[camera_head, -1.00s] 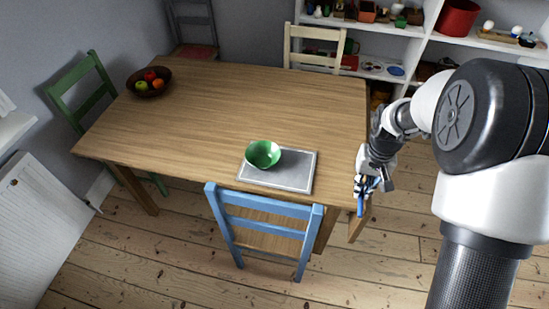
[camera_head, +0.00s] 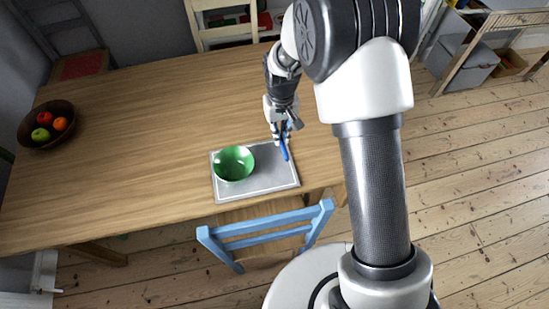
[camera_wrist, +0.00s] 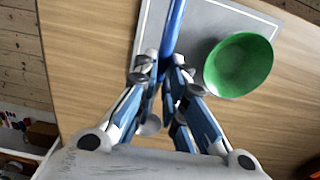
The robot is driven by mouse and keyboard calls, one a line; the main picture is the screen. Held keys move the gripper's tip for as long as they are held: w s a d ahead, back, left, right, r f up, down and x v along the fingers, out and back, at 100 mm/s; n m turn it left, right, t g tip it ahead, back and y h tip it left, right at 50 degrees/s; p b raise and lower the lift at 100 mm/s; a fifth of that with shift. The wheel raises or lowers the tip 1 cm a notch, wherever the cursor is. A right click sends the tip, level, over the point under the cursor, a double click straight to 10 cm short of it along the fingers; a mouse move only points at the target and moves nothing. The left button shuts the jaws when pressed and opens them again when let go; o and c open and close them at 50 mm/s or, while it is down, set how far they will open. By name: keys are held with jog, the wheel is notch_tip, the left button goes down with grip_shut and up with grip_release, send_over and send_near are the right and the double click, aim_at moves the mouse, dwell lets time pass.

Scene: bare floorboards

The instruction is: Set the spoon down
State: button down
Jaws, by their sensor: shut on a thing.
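My gripper (camera_head: 283,138) is shut on a blue spoon (camera_head: 284,151) and holds it over the right part of a grey placemat on the wooden table. In the wrist view, the blue spoon (camera_wrist: 173,30) sticks out between the fingertips (camera_wrist: 162,75) toward the top edge. A rounded grey end shows between the fingers, near the palm. The grey placemat (camera_head: 262,184) lies near the table's front edge. A green bowl (camera_head: 234,164) stands on its left part, beside the spoon and apart from it. The bowl also shows in the wrist view (camera_wrist: 238,65). I cannot tell whether the spoon touches the mat.
A dark bowl of fruit (camera_head: 47,125) stands at the table's left end. A blue chair (camera_head: 265,232) is at the front edge and a cream chair (camera_head: 223,22) at the back. The middle of the table (camera_head: 150,130) is clear.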

aim_at(279, 163)
notch_tip(279, 163, down, 15)
jog(key=b, duration=0.3)
jog(key=shift+a+r+b, duration=0.1)
jog(key=shift+b, duration=0.2)
jog(key=shift+f, duration=0.2)
jog(key=c, duration=1.7)
grip_release()
jog(key=shift+o, duration=0.2)
jog(key=shift+r, duration=0.2)
